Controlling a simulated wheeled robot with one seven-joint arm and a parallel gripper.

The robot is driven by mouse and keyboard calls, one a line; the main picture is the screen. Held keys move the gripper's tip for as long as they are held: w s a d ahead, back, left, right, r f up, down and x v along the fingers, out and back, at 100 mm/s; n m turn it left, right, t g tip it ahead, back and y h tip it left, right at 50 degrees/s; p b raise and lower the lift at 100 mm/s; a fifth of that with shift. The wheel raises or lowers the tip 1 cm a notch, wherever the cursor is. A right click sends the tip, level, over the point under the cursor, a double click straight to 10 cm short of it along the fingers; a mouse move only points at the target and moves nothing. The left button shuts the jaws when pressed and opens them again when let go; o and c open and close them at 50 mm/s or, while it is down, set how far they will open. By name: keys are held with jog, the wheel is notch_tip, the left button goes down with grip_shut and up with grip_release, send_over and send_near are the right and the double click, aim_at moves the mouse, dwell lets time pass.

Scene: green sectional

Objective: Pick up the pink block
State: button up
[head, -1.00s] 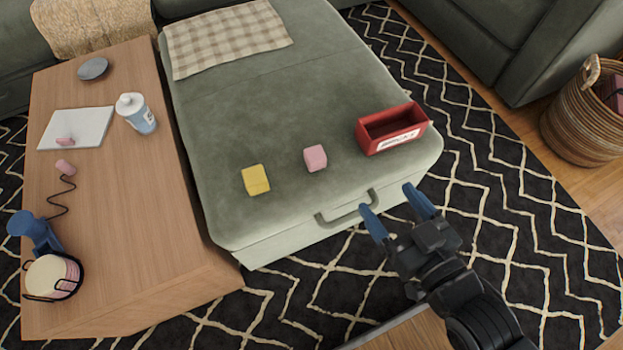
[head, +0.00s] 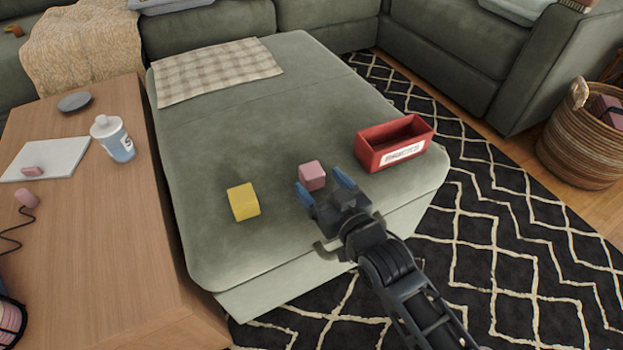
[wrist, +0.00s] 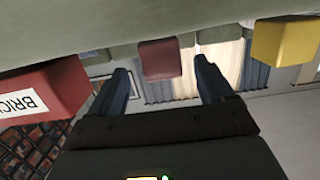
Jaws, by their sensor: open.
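The pink block (head: 312,175) sits on the green ottoman (head: 260,120), near its front edge. In the wrist view the pink block (wrist: 160,59) shows ahead of and between my two spread fingers. My gripper (head: 323,186) is open and empty, with its blue fingertips close to the block in the head view. The wrist view also shows my gripper (wrist: 165,85). There the block appears beyond the fingertips, and I cannot tell the exact gap.
A yellow block (head: 243,202) lies to the left of the pink block and also shows in the wrist view (wrist: 285,40). A red bin (head: 393,143) stands to the right, also in the wrist view (wrist: 45,90). A wooden table (head: 100,230) borders the ottoman at left.

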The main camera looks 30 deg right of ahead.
aim_at(317, 181)
jog(key=w, duration=0.2)
jog(key=w+f+b, duration=0.1)
jog(key=w, duration=0.1)
jog(key=shift+w+b, duration=0.15)
jog(key=shift+b, duration=0.15)
jog(key=shift+a, duration=0.1)
jog(key=c, duration=1.1)
jog(key=shift+r, duration=0.15)
